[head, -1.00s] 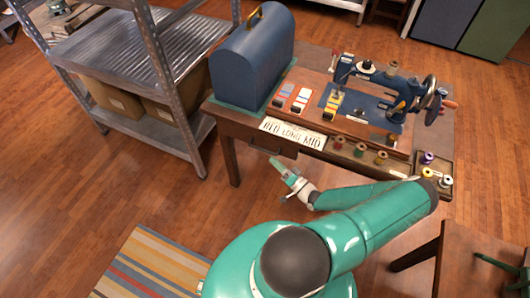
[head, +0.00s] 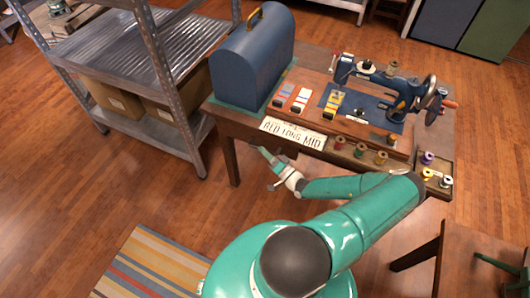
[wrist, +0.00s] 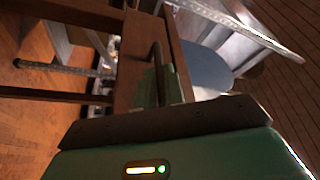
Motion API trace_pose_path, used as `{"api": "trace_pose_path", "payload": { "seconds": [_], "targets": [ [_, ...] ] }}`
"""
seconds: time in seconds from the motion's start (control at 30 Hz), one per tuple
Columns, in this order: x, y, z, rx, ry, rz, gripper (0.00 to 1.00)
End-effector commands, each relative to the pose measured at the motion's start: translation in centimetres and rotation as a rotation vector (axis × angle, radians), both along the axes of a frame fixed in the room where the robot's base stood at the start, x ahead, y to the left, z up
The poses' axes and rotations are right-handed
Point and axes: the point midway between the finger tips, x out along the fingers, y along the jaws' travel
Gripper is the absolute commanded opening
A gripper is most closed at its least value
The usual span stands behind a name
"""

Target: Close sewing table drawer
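The sewing table (head: 226,124) is dark wood and carries a blue sewing machine (head: 395,98). Its drawer (head: 289,149) is at the front left, under the white letter sign (head: 293,133). How far the drawer stands out is hard to tell. My gripper (head: 266,156) is at the drawer front and partly hides it. In the wrist view the drawer front (wrist: 128,75) is a brown board with a dark bar handle (wrist: 158,72). A green fingertip of my gripper (wrist: 155,88) is right beside the handle; contact and finger spacing are unclear.
A blue domed case (head: 252,62) stands on the table's left end. Thread spools (head: 360,151) line the front edge. A metal shelf (head: 120,60) with cardboard boxes is to the left. A wooden table (head: 475,250) is at lower right. A striped rug (head: 150,265) lies on open floor.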

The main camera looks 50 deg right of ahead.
Motion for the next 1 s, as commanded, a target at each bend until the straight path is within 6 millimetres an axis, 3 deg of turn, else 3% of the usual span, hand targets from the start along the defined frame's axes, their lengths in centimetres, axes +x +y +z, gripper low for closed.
{"api": "trace_pose_path", "payload": {
  "seconds": [0.17,0.4,0.7,0.73,0.8,1.0],
  "targets": [
    [0.2,-0.7,-0.1,-0.002,0.001,-0.001,0.0],
    [1.4,-4.0,-0.1,-0.002,0.002,-0.001,0.0],
    [1.5,-4.5,0.0,0.0,0.003,-0.005,0.0],
    [1.5,-4.5,0.0,0.0,0.003,-0.005,0.17],
    [1.5,-4.5,0.0,0.0,0.002,-0.005,0.3],
    [1.5,-4.3,0.0,0.0,0.001,-0.002,0.32]
  ]
}}
